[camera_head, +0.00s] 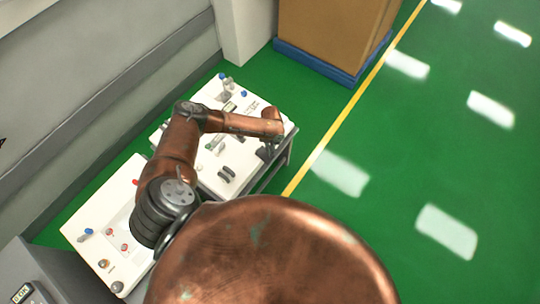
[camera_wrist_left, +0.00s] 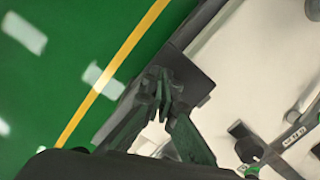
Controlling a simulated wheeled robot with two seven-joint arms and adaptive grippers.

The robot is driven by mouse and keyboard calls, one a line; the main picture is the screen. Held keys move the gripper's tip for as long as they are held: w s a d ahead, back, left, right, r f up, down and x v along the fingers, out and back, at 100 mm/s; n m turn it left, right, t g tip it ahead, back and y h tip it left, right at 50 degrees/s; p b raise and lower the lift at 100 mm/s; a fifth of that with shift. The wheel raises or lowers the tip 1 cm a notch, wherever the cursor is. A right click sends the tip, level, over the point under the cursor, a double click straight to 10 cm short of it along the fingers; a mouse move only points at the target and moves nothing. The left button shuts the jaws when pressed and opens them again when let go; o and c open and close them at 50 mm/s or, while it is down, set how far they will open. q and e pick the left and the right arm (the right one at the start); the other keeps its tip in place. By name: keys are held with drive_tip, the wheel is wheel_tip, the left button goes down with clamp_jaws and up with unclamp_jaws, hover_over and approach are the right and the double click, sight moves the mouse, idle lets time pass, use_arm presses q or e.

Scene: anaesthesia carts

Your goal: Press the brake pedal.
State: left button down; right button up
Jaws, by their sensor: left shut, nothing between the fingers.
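My left gripper (camera_wrist_left: 163,90) is shut and empty in the wrist view, pointing down along the edge of a white-topped cart. In the head view it is small and dark at the end of my copper arm (camera_head: 267,150), at the right end of the far cart (camera_head: 250,103). A dark grey flat block (camera_wrist_left: 194,72) lies right by the fingertips; I cannot tell whether it is the brake pedal or whether the fingers touch it. My right gripper is out of view.
A black knob (camera_wrist_left: 246,143) stands on the white top in the wrist view. A nearer white cart (camera_head: 85,215) is at the left. A cardboard box (camera_head: 330,35) on a blue base stands behind. Green floor right of the yellow line (camera_head: 345,110) is clear.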

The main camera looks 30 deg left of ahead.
use_arm(q)
drive_tip(key=shift+w+a+r, duration=0.2)
drive_tip(key=shift+w, duration=0.4)
drive_tip(key=shift+w+a+r, duration=0.15)
drive_tip(key=shift+w, duration=0.4)
drive_tip(key=shift+r, duration=0.1)
wheel_tip(320, 180, up, 12)
drive_tip(key=w, duration=0.1)
drive_tip(key=shift+a, duration=0.2)
